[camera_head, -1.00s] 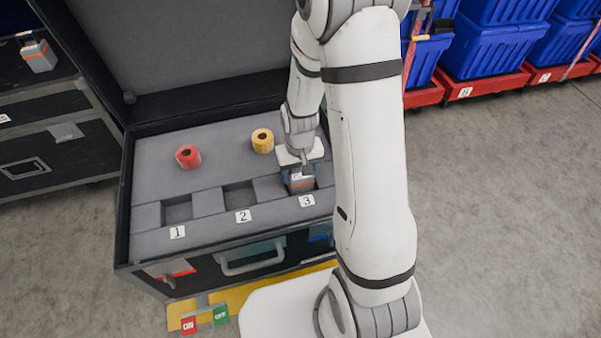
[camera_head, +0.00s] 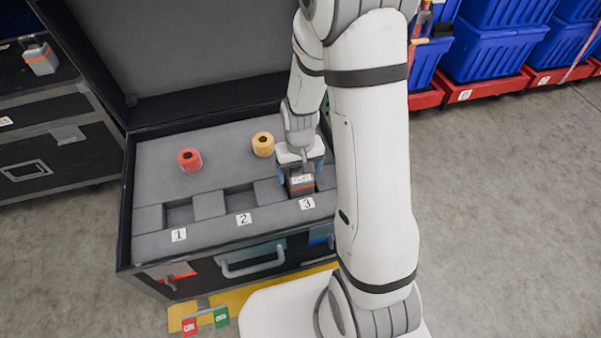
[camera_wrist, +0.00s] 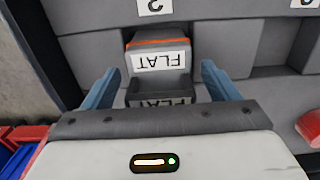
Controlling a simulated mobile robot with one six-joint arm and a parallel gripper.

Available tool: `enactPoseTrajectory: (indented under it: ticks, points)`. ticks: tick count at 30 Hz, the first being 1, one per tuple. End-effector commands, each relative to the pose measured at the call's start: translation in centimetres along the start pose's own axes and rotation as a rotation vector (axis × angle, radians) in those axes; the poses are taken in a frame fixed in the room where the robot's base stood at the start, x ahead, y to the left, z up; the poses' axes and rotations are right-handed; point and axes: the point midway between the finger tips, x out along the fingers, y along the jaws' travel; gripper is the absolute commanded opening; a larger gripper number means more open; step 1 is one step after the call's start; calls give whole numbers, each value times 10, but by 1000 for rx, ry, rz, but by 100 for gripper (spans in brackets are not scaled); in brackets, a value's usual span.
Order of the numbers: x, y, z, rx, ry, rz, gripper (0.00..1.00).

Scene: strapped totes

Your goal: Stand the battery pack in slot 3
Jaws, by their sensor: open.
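A grey battery pack with an orange stripe and a white FLAT label (camera_head: 301,184) stands in slot 3 of the grey foam insert, behind the label 3 (camera_head: 307,203). The pack also shows in the wrist view (camera_wrist: 158,58), its label upside down. My gripper (camera_head: 300,173) is open just above and around it, with one blue finger on each side. In the wrist view my gripper (camera_wrist: 160,80) has a visible gap between each finger and the pack. The pack's lower part is hidden in the slot. A similar pack (camera_head: 40,58) stands on the black case at the far left.
Slots 1 (camera_head: 179,213) and 2 (camera_head: 239,198) are empty. A red tape roll (camera_head: 190,160) and a yellow one (camera_head: 263,144) stand on the foam behind them. The open case lid (camera_head: 190,50) rises at the back. Blue totes (camera_head: 495,48) stand at upper right.

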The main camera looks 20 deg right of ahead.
Motion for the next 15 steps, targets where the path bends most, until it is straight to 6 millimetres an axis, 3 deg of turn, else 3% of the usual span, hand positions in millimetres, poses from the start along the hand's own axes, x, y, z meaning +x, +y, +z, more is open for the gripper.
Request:
enactPoseTrajectory:
  ticks: [1, 6, 15]
  points:
    - [-17, 0, -1, 0, 5, 0, 82]
    - [-55, 0, -1, 0, 5, 0, 82]
    - [-96, 0, 0, 0, 1, 0, 82]
